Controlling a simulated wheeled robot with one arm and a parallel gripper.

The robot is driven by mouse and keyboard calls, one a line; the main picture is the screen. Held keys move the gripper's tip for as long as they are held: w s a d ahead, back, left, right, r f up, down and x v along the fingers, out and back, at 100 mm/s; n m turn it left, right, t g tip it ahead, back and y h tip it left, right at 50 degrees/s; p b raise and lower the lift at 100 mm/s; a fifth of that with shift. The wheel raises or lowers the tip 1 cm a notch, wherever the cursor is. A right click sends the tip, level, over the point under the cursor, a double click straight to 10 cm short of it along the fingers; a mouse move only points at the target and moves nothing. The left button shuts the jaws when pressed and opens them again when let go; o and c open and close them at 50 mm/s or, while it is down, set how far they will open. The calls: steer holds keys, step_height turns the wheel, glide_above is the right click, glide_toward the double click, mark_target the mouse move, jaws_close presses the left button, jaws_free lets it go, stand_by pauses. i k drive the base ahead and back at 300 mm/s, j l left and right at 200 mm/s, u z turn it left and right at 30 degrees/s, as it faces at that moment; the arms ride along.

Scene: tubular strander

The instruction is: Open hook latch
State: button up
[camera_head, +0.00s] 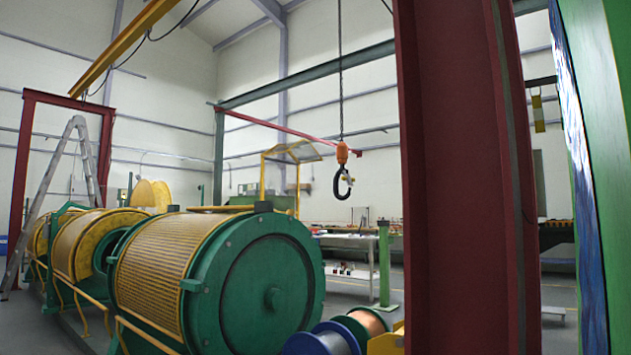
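A black crane hook (341,190) hangs in the middle of the view below an orange hook block (342,153), on a chain (340,80) from above. A small pale yellow part (350,181) shows at the hook's mouth; it is too small to tell whether this is the latch, or whether the latch is open or shut. The hook hangs upright and free, with nothing on it. My gripper is not in view.
A large green and yellow strander drum (265,285) stands at the lower left. Wire spools (367,321) lie beside it. A dark red steel column (455,180) blocks the right of centre. A white workbench (350,245) stands behind the hook. A ladder (55,185) leans at far left.

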mark_target(349, 180)
steer(key=i+j+z, duration=0.1)
steer(key=j, duration=0.3)
steer(key=i+j+z, duration=0.1)
steer(key=i+j, duration=0.15)
steer(key=i+j+z, duration=0.1)
steer(key=j, duration=0.45)
steer(key=i+j+z, duration=0.1)
steer(key=j, duration=0.3)
steer(key=i+j+z, duration=0.1)
steer(key=j, duration=0.3)
steer(key=i+j+z, duration=0.1)
steer(key=j, duration=0.35)
steer(key=i, duration=0.1)
